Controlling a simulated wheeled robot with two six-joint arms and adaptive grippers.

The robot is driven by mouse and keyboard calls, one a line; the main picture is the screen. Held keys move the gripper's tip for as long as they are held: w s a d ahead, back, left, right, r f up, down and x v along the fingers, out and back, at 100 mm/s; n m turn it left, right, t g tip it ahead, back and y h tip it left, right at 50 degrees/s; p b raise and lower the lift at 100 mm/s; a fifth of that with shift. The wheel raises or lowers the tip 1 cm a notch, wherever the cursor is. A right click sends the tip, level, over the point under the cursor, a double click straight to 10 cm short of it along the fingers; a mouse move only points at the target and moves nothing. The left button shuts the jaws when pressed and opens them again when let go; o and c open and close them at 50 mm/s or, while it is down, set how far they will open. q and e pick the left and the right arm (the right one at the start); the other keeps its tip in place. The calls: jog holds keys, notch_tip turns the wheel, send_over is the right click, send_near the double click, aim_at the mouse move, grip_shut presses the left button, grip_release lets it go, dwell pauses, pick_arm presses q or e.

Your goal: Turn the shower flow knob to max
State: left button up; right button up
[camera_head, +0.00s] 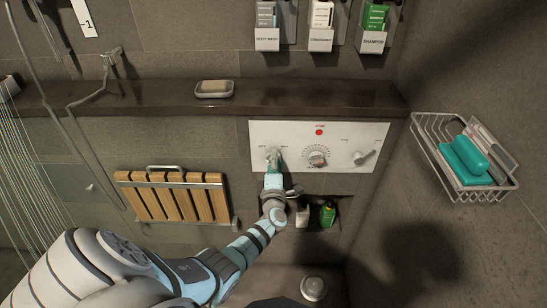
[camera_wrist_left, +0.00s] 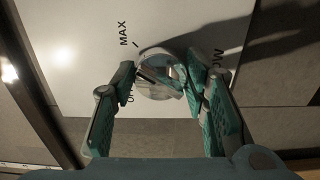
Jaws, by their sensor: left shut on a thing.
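The white control panel (camera_head: 290,134) is on the tiled wall below the dark ledge. My left gripper (camera_head: 273,160) is at the panel's left knob and mostly hides it in the head view. In the left wrist view the round metallic flow knob (camera_wrist_left: 160,86) sits between the two green fingers of my left gripper (camera_wrist_left: 160,72), which is shut on it. A MAX label with a short tick shows at the knob's upper left, and part of a word ending in "OW" at its right. My right gripper is not in view.
The panel also has a middle dial (camera_head: 317,157) and a right lever knob (camera_head: 364,158). Small bottles (camera_head: 327,214) stand in a niche below. A wire basket (camera_head: 465,160) is at the right, and a folded wooden seat (camera_head: 175,196) at the left.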

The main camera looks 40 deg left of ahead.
pick_arm(q)
jog(key=shift+w+r+m+p, duration=0.1)
jog(key=shift+r+m+p, duration=0.1)
jog(key=shift+m, duration=0.35)
jog(key=shift+r+m+p, duration=0.1)
jog(key=shift+m+p, duration=0.1)
jog(key=shift+m, duration=0.35)
jog(key=o, duration=1.1)
jog(key=shift+o, duration=0.2)
jog(key=shift+s+d+r, duration=0.15)
jog(key=shift+s+d, duration=0.1)
jog(key=shift+s, duration=0.1)
jog(key=v, duration=1.2)
jog(key=shift+s+d+r, duration=0.15)
jog(key=shift+r, duration=0.05)
